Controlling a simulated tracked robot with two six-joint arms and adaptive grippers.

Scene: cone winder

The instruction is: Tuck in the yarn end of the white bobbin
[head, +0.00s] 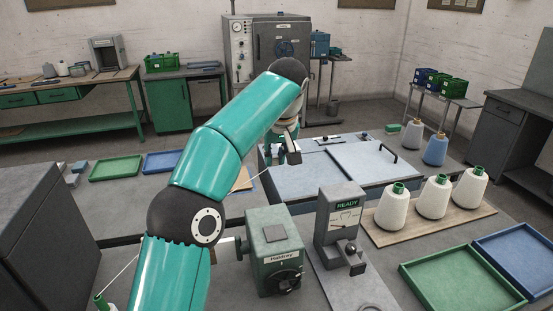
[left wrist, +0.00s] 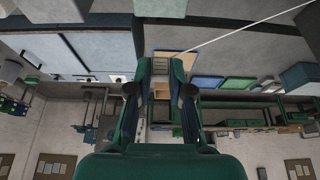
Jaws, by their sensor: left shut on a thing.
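A taut white yarn (head: 120,273) rises from a green-tipped bobbin (head: 100,301) at the bottom left corner of the head view. Most of that bobbin is cut off by the frame edge. The yarn passes behind my left arm and shows again at my left gripper (head: 285,154). In the left wrist view the yarn (left wrist: 245,27) runs from the upper right to the fingertips of my left gripper (left wrist: 164,68). The gripper is shut on the yarn, above the workbench and left of the large grey lid. The yarn's tip is too small to make out. My right gripper is not visible.
Three white cones (head: 432,197) stand on a wooden board at the right. The Haldray box (head: 273,255) and the READY gauge (head: 338,222) stand in front. A green tray (head: 460,283) and a blue tray (head: 518,258) lie front right. The grey lid (head: 345,168) has a black handle.

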